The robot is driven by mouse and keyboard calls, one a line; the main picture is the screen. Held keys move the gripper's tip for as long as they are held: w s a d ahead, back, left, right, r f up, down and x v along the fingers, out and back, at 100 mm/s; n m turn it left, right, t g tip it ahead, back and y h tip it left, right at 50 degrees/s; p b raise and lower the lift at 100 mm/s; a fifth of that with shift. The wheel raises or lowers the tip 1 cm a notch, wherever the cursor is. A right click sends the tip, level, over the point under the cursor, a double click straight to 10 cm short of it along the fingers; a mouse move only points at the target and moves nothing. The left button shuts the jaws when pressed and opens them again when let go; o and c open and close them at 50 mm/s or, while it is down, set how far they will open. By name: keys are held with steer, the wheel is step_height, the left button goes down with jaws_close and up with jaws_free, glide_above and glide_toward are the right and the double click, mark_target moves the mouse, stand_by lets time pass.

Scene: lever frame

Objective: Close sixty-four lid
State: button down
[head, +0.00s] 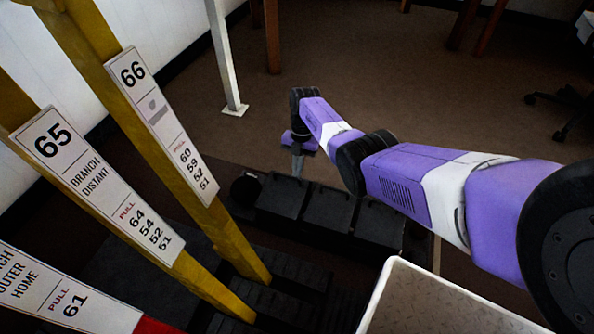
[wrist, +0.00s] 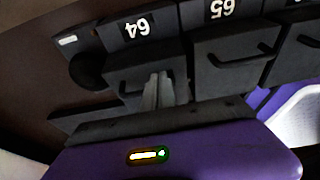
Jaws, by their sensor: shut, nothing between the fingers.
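The box marked 64 has a dark lid panel (wrist: 150,68) with a bar handle, and its number plate (wrist: 137,28) appears upside down in the wrist view. In the head view, the leftmost dark box (head: 283,196) of the row appears to be this one. My gripper (head: 298,170) points down at its far edge. In the wrist view, my gripper (wrist: 158,92) has its grey fingers together and empty, in front of the lid panel and overlapping the handle. I cannot tell whether the fingers touch it, or how far the lid stands open.
The lid marked 65 (wrist: 235,55) is beside it, with another box further right. A round black part (wrist: 88,70) is on the left. Yellow levers with plates 65 (head: 95,185) and 66 (head: 160,125) stand at left. A white bin (head: 385,300) is in front right.

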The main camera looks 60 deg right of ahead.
stand_by(0.3)
steer(key=p+v, duration=0.4)
steer(key=v, duration=0.3)
steer(key=shift+r, duration=0.35)
steer(key=shift+d, duration=0.1)
